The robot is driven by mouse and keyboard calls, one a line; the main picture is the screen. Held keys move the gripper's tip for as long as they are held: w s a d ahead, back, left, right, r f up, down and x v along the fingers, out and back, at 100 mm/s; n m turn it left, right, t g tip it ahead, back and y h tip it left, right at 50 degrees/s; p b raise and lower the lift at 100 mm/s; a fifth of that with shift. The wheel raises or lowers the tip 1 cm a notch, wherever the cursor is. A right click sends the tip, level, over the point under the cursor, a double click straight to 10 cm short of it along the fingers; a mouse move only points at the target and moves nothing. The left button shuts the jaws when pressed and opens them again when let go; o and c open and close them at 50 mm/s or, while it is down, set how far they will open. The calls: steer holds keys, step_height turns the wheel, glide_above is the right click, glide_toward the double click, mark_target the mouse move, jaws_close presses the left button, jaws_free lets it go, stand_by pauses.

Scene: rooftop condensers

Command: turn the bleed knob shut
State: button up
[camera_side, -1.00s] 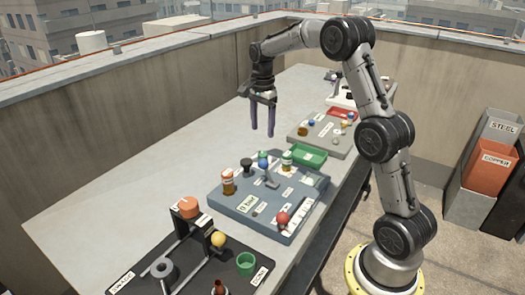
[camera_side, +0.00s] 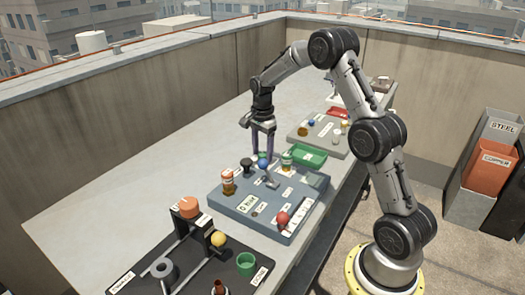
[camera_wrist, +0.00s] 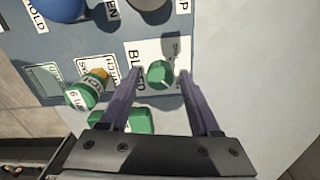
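The green bleed knob (camera_wrist: 160,74) sits on a white plate labelled BLEED at the far edge of the blue-grey panel (camera_side: 228,203). It has a pale pointer mark and casts a shadow on the plate. My gripper (camera_wrist: 160,76) is open, pointing down, with one purple finger on each side of the knob in the wrist view. Gaps show between the fingertips and the knob there; whether the tips are level with it I cannot tell. In the side view my gripper (camera_side: 262,156) is over the panel's back edge, and the knob is largely hidden by it.
Close by stand a blue knob (camera_wrist: 60,8), a black knob (camera_wrist: 150,4) and a green-capped labelled bottle (camera_wrist: 85,92). A green tray (camera_side: 305,156) lies behind the panel. A red ball (camera_side: 282,218) is at the panel's front. The bench left of the panel is bare.

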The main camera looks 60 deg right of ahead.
jaws_close()
steer(key=shift+n, duration=0.3)
steer(key=n, duration=0.3)
steer(key=shift+n, duration=0.3)
steer(key=n, duration=0.4)
steer(key=shift+n, duration=0.3)
steer(key=n, duration=0.4)
steer(key=shift+n, duration=2.5)
